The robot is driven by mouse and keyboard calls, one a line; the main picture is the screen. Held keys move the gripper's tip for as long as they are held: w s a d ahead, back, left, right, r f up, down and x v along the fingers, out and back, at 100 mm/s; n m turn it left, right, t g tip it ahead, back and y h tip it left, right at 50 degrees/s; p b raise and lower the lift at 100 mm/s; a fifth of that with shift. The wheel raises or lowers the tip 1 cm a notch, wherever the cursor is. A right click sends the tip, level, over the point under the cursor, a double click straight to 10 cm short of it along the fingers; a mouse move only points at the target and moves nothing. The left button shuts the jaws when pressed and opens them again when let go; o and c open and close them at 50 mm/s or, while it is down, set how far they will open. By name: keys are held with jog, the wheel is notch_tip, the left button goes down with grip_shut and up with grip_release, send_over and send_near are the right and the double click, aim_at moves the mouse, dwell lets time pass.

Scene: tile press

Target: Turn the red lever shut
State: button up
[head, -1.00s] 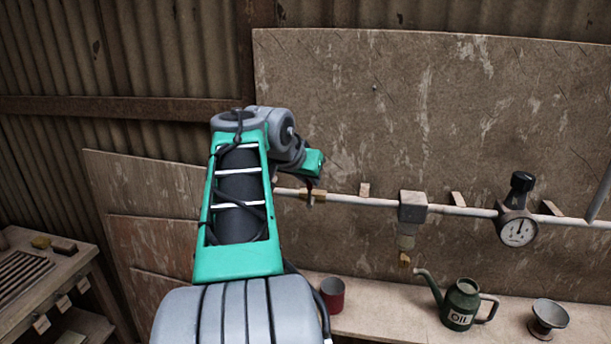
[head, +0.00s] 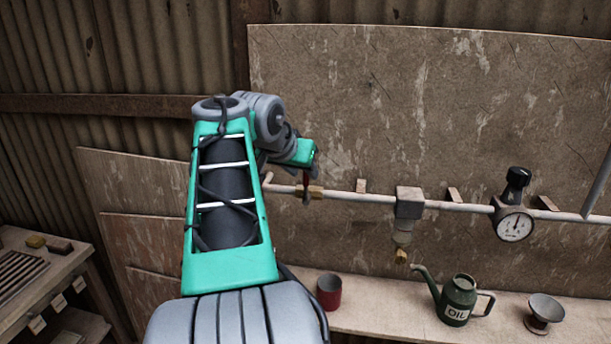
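A brass valve fitting (head: 316,192) sits on the pale horizontal pipe that runs along the wall board. A small dark red piece, which looks like the red lever (head: 306,179), shows just above the pipe at the fitting's left end. My gripper (head: 305,196) is at the lever, in front of the pipe and just below the green wrist. Its fingers are small and dark here, and partly hidden by the wrist. I cannot tell whether they are open or shut, or whether they touch the lever.
Right along the pipe are a grey filter (head: 408,205) and a pressure gauge (head: 514,226) with a black knob. Below, a shelf (head: 385,315) holds a red cup (head: 329,291), a green oil can (head: 459,300) and a funnel (head: 545,312). A bench (head: 50,262) stands at the left.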

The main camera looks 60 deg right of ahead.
jog(key=v, duration=0.5)
jog(key=shift+f, duration=0.1)
jog(key=w+a+f+n+t+y, duration=0.1)
jog(key=w+a+f+n+y, duration=0.2)
jog(key=a+f, duration=0.5)
jog(key=w+a+f+n+t+y, duration=0.1)
jog(key=w+a+f+n+y, duration=0.25)
jog(key=f, duration=0.85)
jog(key=w+a+f+n+y, duration=0.1)
jog(key=a+f+n, duration=0.25)
jog(key=a, duration=0.75)
jog(key=w+a+f+n+y, duration=0.1)
jog(key=a+f+n, duration=0.25)
jog(key=a, duration=0.75)
jog(key=w+a+r+n+t, duration=0.1)
jog(key=a+n+t, duration=0.1)
jog(key=a, duration=0.8)
jog(key=shift+w+r+n, duration=0.25)
jog(key=shift+r+n, duration=0.1)
jog(key=shift+n, duration=0.5)
